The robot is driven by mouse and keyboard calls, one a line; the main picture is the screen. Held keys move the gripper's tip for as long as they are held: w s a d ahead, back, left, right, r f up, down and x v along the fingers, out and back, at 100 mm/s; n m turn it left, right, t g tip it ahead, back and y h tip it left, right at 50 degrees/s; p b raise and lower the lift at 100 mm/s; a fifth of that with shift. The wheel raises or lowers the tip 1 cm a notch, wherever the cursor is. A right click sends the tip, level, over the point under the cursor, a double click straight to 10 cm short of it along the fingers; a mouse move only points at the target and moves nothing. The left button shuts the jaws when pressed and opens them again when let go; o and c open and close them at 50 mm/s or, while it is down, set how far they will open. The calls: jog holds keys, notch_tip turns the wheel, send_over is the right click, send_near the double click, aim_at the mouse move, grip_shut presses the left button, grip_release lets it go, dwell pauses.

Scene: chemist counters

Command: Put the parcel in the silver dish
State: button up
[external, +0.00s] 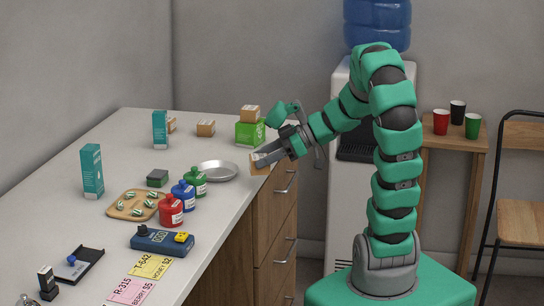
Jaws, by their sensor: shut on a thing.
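My gripper (266,159) is shut on a small brown parcel (258,166) with a pale label. It holds the parcel at the counter's right edge, to the right of the silver dish (218,171). The dish is round and shallow, lies on the counter and looks empty. The parcel and the dish appear apart in the picture. Other similar parcels are at the back: one (206,128) on the counter, one (250,113) on top of a green box, and one (171,125) partly hidden behind a teal carton.
Green (195,185), blue (184,197) and red (171,211) bottles stand in front of the dish. The green box (249,133) stands behind it. A wooden tray (120,212) and a dark blue device (160,242) are nearer.

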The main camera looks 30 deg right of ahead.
jog(key=w+p, duration=0.1)
jog(key=p, duration=0.1)
jog(key=w+a+p, duration=0.1)
jog(key=w+p, duration=0.2)
jog(key=p, duration=0.1)
jog(key=shift+w+a+f, duration=0.1)
jog(key=shift+w+a, duration=0.25)
jog(key=shift+w, duration=0.05)
jog(key=p, duration=0.2)
jog(key=w+p, duration=0.1)
jog(key=p, duration=0.1)
jog(key=shift+w+a, duration=0.15)
jog(key=shift+a, duration=0.1)
jog(key=w+p, duration=0.1)
jog(key=p, duration=0.2)
jog(key=shift+w+a+f, duration=0.15)
jog(key=shift+a+f, duration=0.05)
jog(key=w+a, duration=0.1)
jog(key=w, duration=0.4)
jog(key=w+a+f, duration=0.1)
jog(key=w, duration=0.1)
jog(key=shift+w+a, duration=0.25)
jog(key=shift+a, duration=0.05)
jog(key=shift+f+b, duration=0.75)
jog(key=shift+f, duration=0.9)
jog(key=shift+f, duration=0.1)
jog(key=o, duration=1)
